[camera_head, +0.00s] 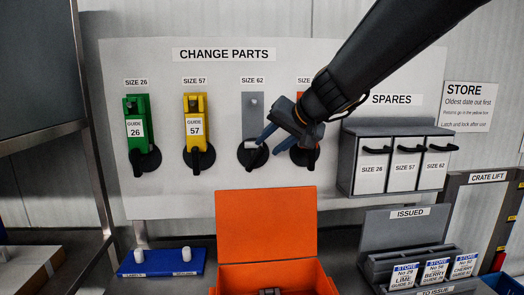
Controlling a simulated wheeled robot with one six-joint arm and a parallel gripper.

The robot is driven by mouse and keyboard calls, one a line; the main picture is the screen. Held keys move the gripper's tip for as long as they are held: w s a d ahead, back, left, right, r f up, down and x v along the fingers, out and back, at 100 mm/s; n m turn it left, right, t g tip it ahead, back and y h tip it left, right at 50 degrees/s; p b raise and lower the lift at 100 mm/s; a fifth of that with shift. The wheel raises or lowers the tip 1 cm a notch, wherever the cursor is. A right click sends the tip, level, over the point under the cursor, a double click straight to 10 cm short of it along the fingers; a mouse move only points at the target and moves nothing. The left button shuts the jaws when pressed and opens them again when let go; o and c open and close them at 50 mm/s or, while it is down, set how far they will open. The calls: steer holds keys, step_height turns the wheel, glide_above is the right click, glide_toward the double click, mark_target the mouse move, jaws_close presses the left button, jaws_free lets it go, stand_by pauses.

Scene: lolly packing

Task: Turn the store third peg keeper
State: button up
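The third peg station, under the SIZE 62 label (252,81), has a bare grey plate (250,118) with a small peg near its top. Its keeper (246,158) is a round black disc at the plate's foot, with a pale piece showing at its upper middle. My gripper (284,148) comes in from the upper right, in front of the board between the third and fourth stations. Its blue fingers look spread apart, with nothing seen between them. The left fingertip overlaps the right edge of the third keeper; contact cannot be told.
A green guide (135,108) and a yellow guide (193,104) hang left, black keeper handles down. An orange part at the fourth station is mostly hidden by my arm. SPARES bins (372,162) stand right. An open orange box (266,222) sits below.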

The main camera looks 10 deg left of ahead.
mark_target(263, 150)
steer(key=p+x, duration=0.1)
steer(key=x, duration=0.5)
steer(key=shift+w+a+f, duration=0.1)
steer(key=shift+a+f, duration=0.15)
jaws_close()
